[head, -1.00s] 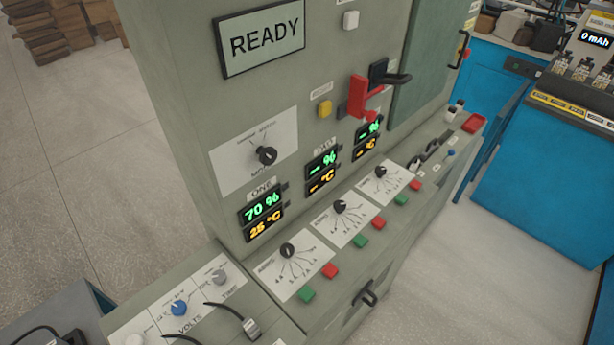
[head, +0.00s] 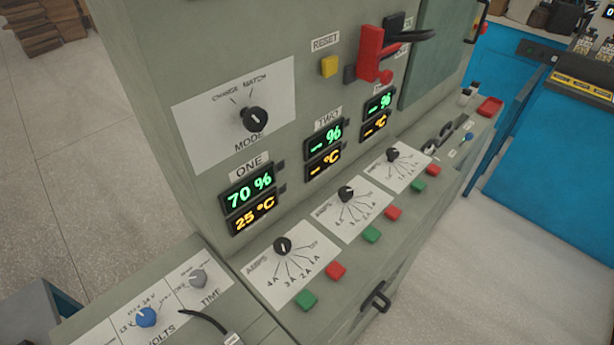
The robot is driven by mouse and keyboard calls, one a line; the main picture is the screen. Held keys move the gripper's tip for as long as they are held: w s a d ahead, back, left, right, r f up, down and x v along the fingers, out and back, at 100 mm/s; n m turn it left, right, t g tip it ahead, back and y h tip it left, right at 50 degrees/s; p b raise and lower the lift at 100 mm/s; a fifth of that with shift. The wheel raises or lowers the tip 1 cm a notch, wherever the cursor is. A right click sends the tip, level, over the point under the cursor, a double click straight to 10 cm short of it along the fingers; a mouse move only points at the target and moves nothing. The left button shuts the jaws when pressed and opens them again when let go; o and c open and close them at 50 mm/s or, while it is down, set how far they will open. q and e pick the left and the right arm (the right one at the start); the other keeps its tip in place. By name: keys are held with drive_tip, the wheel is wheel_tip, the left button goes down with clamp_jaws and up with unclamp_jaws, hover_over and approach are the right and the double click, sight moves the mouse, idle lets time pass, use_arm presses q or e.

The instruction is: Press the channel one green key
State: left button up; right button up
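The channel one green key (head: 306,300) is a small green block on the sloped front ledge of the grey panel, at the lower middle of the head view. It sits below the first amps dial (head: 283,246), with a red key (head: 335,270) to its upper right. Above the dial, the channel ONE display (head: 250,200) reads 70 % and 25 °C. Other green keys sit further right, under channel two (head: 371,234) and the third channel (head: 419,185). Neither of my grippers is in view.
A mode dial (head: 255,119), yellow reset button (head: 329,66) and red lever (head: 370,54) are on the upright panel. A dark handle (head: 377,299) juts out below the ledge. A volts and time panel (head: 160,300) with a cable is at lower left. Blue benches stand at right.

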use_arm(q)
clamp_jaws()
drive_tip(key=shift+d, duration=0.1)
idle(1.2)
